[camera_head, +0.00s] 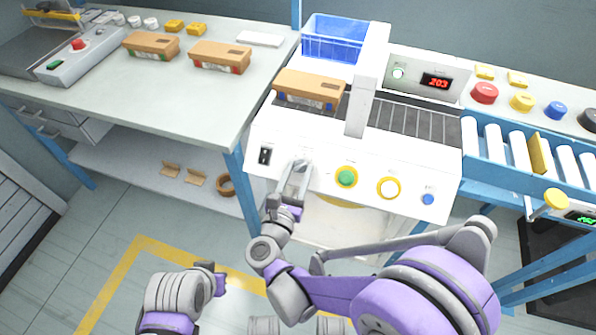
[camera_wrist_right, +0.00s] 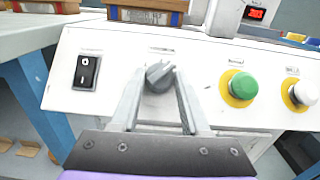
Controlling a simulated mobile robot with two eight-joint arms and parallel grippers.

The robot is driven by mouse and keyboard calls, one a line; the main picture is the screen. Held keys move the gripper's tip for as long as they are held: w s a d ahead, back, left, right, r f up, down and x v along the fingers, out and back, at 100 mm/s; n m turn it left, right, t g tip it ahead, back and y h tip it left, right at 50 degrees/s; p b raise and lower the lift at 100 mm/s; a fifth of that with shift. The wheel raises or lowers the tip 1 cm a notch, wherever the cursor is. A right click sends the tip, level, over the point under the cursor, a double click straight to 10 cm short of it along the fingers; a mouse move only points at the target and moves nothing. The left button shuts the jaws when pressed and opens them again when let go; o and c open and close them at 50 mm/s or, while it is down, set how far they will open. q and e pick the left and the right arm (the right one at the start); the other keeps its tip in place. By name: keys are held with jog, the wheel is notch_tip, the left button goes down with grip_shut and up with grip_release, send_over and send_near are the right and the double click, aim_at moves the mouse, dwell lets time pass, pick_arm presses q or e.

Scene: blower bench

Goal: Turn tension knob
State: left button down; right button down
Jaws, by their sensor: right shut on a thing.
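The tension knob (camera_wrist_right: 160,76) is a grey round knob with a ridge on the white front panel (camera_wrist_right: 120,50), between the black rocker switch and the green button in the right wrist view. My right gripper (camera_wrist_right: 158,88) has its two fingers on either side of the knob, shut on it. In the head view the right gripper (camera_head: 298,170) reaches up to the panel and mostly hides the knob. My left gripper (camera_head: 218,280) hangs low at the bottom left, over the floor; its fingers are too unclear to read.
The rocker switch (camera_head: 265,155) is left of the knob; the green button (camera_head: 346,177), white button (camera_head: 388,188) and blue button (camera_head: 428,199) are to its right. A cardboard box (camera_head: 310,86) sits on the machine's bed, below a blue crate (camera_head: 334,40). A roller conveyor (camera_head: 520,145) extends right.

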jog(key=n+y, duration=0.4)
jog(key=n, duration=0.1)
jog(key=shift+s+d+r, duration=0.1)
jog(key=shift+d, duration=0.3)
jog(key=n+y+p, duration=0.1)
jog(key=n+y, duration=0.2)
jog(key=n, duration=0.1)
jog(key=shift+d+r, duration=0.1)
jog(key=shift+d, duration=0.05)
jog(key=shift+d+r+n+g+y+p, duration=0.15)
jog(key=shift+n+g+y+p, duration=0.45)
jog(key=shift+n, duration=0.5)
jog(key=n+g+y+p, duration=0.1)
jog(key=n, duration=0.1)
jog(key=n+g+y+p, duration=0.1)
jog(key=n+y+p, duration=0.1)
jog(key=n, duration=0.1)
jog(key=shift+w+d+r+g, duration=0.2)
jog(key=shift+g, duration=0.1)
jog(key=n+g+p, duration=0.1)
jog(key=n, duration=0.1)
jog(key=n+g+y+p, duration=0.1)
jog(key=n+g, duration=0.1)
jog(key=n, duration=0.1)
jog(key=shift+w+g+p, duration=0.15)
jog(key=shift+g+p, duration=0.15)
